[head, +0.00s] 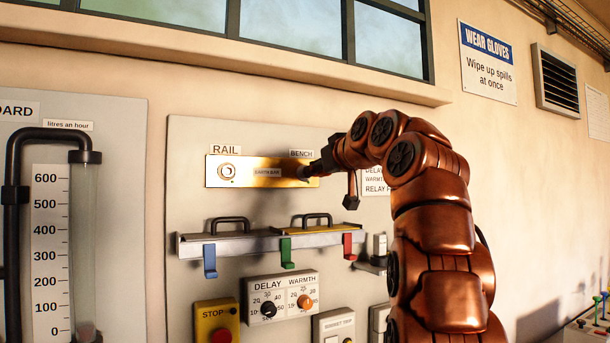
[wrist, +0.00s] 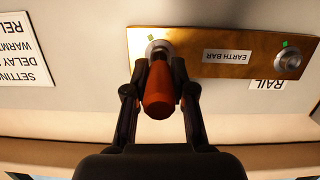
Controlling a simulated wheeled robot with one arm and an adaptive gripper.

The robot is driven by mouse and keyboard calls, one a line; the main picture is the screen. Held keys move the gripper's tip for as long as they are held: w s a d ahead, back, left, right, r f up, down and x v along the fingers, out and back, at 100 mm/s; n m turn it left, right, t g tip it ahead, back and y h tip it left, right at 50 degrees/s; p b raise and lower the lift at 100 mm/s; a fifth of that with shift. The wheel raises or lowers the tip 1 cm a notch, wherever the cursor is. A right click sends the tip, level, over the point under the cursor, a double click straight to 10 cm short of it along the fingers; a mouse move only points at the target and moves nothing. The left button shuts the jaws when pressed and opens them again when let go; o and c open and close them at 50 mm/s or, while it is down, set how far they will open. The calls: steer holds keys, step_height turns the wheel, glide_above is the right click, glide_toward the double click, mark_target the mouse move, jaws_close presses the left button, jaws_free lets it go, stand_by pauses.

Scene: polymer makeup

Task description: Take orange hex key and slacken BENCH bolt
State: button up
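The brass earth bar (head: 240,177) is fixed to the grey wall panel, with the RAIL bolt (head: 227,172) on its left and the BENCH label (head: 301,154) at its right end. My gripper (head: 310,171) is at that right end and hides the BENCH bolt in the head view. In the wrist view, which is upside down, my gripper (wrist: 158,68) is shut on the orange hex key (wrist: 158,95). The key's far end overlaps the BENCH bolt (wrist: 157,46); how deeply it sits is hidden. The RAIL bolt (wrist: 288,61) is clear.
Below the bar runs a grey rail (head: 235,245) with black handles and blue (head: 210,262), green (head: 287,253) and red (head: 348,246) pieces. Under it are a dial box (head: 281,297) and a yellow STOP box (head: 217,325). A window ledge (head: 240,70) juts out above.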

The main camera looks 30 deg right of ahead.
steer(key=o, duration=0.4)
steer(key=shift+s, duration=0.1)
steer(key=shift+v, duration=5.95)
